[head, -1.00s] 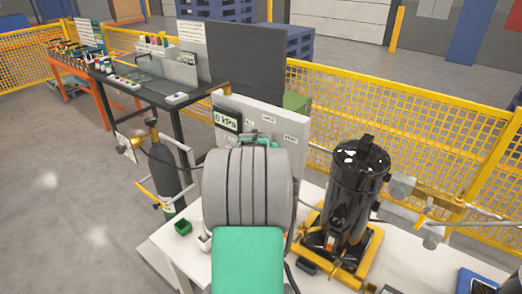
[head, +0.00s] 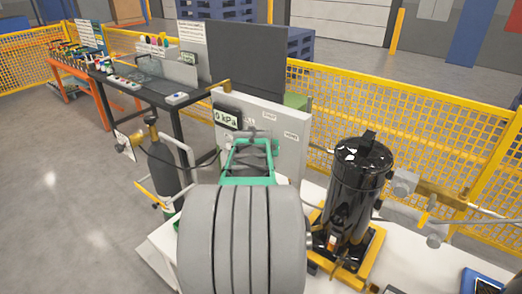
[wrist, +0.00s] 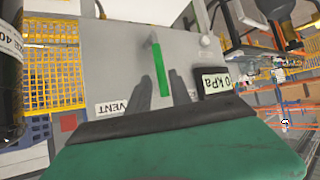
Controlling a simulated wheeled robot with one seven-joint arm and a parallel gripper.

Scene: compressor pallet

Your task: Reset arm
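My arm rises from the bottom of the head view, with a wide grey link in front and a green wrist part beyond it. My gripper (wrist: 160,88) shows in the wrist view with two dark fingers apart and nothing held between them. Beyond the fingers, a green-sleeved lever (wrist: 161,72) hangs on the grey panel (wrist: 110,72), marked VENT at lower left. The fingers appear short of the lever; the exact gap is unclear. In the head view the panel (head: 291,118) stands just past my wrist, and the fingertips cannot be made out.
A gauge (head: 227,119) on the panel reads 0 kPa. A black tank (head: 357,190) in a yellow base stands to the right on the white table (head: 411,262). A gas cylinder (head: 163,170) stands left. Yellow fencing (head: 420,125) runs behind; the left floor is clear.

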